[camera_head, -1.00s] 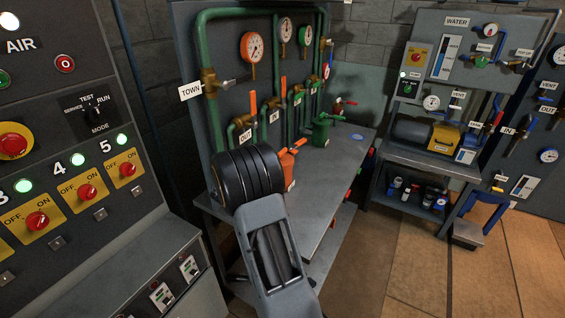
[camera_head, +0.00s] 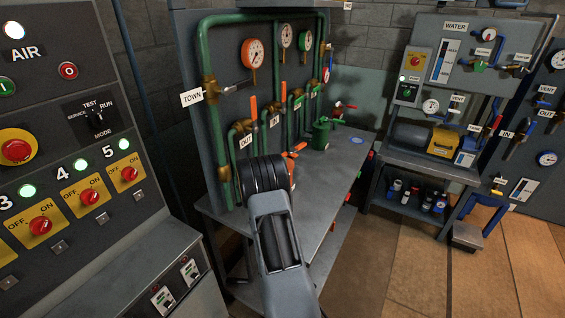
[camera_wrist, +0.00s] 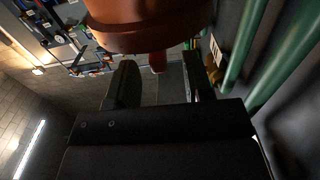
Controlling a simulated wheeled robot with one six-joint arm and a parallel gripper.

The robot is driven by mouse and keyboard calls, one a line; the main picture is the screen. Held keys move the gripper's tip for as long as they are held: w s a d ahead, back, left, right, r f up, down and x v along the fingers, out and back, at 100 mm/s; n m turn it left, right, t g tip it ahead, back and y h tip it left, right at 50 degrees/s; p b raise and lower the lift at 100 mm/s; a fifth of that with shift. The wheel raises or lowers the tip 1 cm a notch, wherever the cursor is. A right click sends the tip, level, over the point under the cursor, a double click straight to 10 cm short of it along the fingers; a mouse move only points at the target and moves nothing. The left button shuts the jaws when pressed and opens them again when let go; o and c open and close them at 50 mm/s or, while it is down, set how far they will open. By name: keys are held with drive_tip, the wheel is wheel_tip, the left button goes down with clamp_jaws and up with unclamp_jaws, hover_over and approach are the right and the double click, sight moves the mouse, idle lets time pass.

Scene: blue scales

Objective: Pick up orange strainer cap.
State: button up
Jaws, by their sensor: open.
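The orange strainer cap (camera_wrist: 148,30) fills the top middle of the wrist view as a large round orange body with a rim. A small orange peg (camera_wrist: 158,63) sticks out below it. My gripper (camera_wrist: 156,82) is open, with its two dark fingers apart below the rim and the peg between them in the picture. I cannot tell whether either finger touches it. In the head view, only a bit of the orange strainer (camera_head: 297,148) shows beyond my wrist. My arm hides the rest of it and the fingers.
A green strainer (camera_head: 320,134) stands farther back on the grey bench (camera_head: 335,175). Green pipes (camera_wrist: 240,45) run close on the right in the wrist view. Gauges and orange-handled valves (camera_head: 253,105) are on the panel behind. Open floor (camera_head: 385,265) lies right of the bench.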

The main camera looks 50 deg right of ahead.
sight(286, 152)
drive_tip(key=shift+p+x, duration=0.45)
drive_tip(key=shift+x, duration=1.65)
drive_tip(key=shift+c, duration=0.5)
clamp_jaws()
